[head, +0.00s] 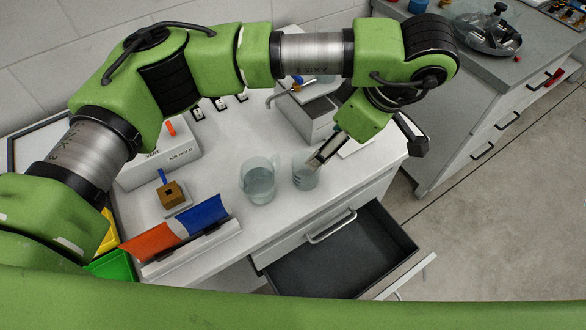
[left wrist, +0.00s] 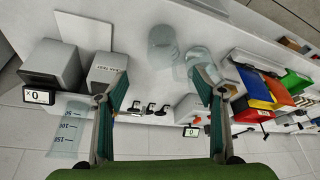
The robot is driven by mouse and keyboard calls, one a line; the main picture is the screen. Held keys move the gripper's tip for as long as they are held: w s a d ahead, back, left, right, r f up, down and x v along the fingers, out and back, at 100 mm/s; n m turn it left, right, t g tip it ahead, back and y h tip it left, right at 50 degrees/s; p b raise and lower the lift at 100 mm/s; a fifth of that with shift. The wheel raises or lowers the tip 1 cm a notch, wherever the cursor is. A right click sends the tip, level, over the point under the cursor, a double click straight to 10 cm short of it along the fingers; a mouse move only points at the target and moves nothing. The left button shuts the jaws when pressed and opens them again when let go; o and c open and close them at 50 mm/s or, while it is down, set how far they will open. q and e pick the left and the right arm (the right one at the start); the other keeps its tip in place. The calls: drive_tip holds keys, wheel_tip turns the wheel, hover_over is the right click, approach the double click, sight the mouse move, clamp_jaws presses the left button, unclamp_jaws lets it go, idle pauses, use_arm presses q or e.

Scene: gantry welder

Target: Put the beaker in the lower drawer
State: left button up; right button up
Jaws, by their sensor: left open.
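The clear beaker (head: 304,173) stands upright on the white bench near its front edge. A clear jug with a handle (head: 258,181) stands just left of it. My left gripper (head: 367,148) is open, its fingers wide apart; one finger overlaps the beaker's rim in the head view. In the left wrist view the open left gripper (left wrist: 158,98) has clear vessels beyond its fingertips, apparently the beaker (left wrist: 162,46) and the jug (left wrist: 194,66). Contact cannot be told. The lower drawer (head: 330,265) is open and looks empty, under a shut upper drawer (head: 320,232). My right gripper does not show.
Orange and blue bins (head: 175,232), a small brown block on a stand (head: 172,193) and a white box (head: 165,160) occupy the bench's left. A translucent shape with graduation marks (left wrist: 68,128) shows in the wrist view. A grey cabinet (head: 490,110) stands right, beyond clear floor.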

use_arm(q)
drive_tip(key=p, duration=0.2)
approach(306, 170)
drive_tip(key=shift+s+a+r, duration=0.15)
drive_tip(key=shift+s+a, duration=0.3)
drive_tip(key=shift+a, duration=0.3)
drive_tip(key=shift+w+a+f, duration=0.1)
drive_tip(key=shift+f, duration=0.25)
drive_tip(key=shift+a+f, duration=0.15)
drive_tip(key=shift+f, duration=0.3)
drive_tip(key=p+x, duration=0.2)
drive_tip(key=x, duration=0.1)
drive_tip(key=shift+s+a+f, duration=0.15)
drive_tip(key=shift+s+f, duration=0.15)
drive_tip(key=shift+f, duration=0.05)
drive_tip(key=shift+w+a+f, duration=0.1)
drive_tip(key=shift+w+f, duration=0.05)
drive_tip(key=shift+f, duration=0.25)
drive_tip(key=c, duration=1.2)
drive_tip(key=shift+c, duration=0.2)
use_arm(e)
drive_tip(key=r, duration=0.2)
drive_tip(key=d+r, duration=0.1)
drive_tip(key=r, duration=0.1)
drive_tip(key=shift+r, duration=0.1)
use_arm(q)
drive_tip(key=shift+r, duration=0.1)
